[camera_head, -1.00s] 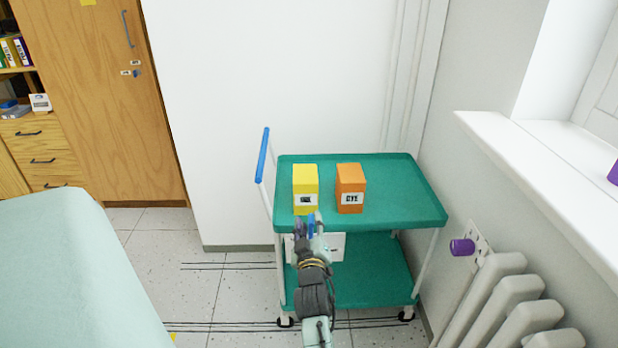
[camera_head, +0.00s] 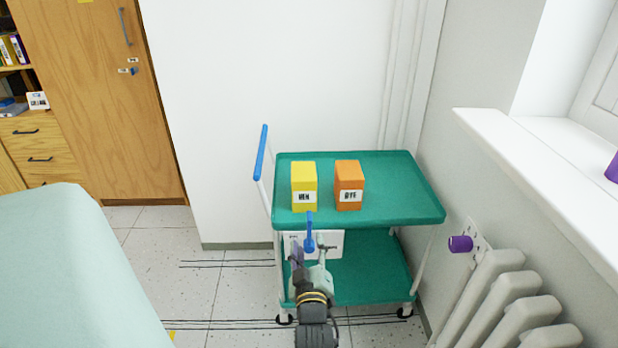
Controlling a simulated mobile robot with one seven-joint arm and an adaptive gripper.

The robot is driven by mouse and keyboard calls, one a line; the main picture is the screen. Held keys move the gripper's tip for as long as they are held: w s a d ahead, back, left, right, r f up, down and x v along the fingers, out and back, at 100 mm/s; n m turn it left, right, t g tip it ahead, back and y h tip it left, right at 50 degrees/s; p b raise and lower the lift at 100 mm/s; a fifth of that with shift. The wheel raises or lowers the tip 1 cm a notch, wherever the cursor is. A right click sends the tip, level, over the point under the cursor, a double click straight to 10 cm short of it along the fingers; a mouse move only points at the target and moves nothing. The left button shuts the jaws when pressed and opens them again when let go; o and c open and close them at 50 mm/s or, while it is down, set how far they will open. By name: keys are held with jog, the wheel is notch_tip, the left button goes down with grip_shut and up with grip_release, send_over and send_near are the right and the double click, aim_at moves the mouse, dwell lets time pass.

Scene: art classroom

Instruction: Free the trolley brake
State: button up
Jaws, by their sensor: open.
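The green two-shelf trolley (camera_head: 400,208) stands against the white wall on small dark casters. On its front side is a white plate (camera_head: 334,241) with small unreadable marks. A blue lever (camera_head: 310,231), which looks like the brake lever, stands roughly upright on the plate, its upper end reaching the top shelf's front edge. My gripper (camera_head: 309,254) is open at the plate, its fingers on either side of the lever's lower end. I cannot tell whether a finger touches the lever.
A yellow box (camera_head: 304,184) and an orange box (camera_head: 349,182) stand on the top shelf. The trolley's blue handle (camera_head: 261,153) is at its left. A radiator (camera_head: 500,305) with a purple knob (camera_head: 460,244) is at right. A pale table (camera_head: 75,270) is at left; floor between is clear.

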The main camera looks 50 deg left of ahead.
jog(key=v, duration=0.2)
jog(key=shift+s+d, duration=0.2)
jog(key=shift+d, duration=0.05)
dwell(0.4)
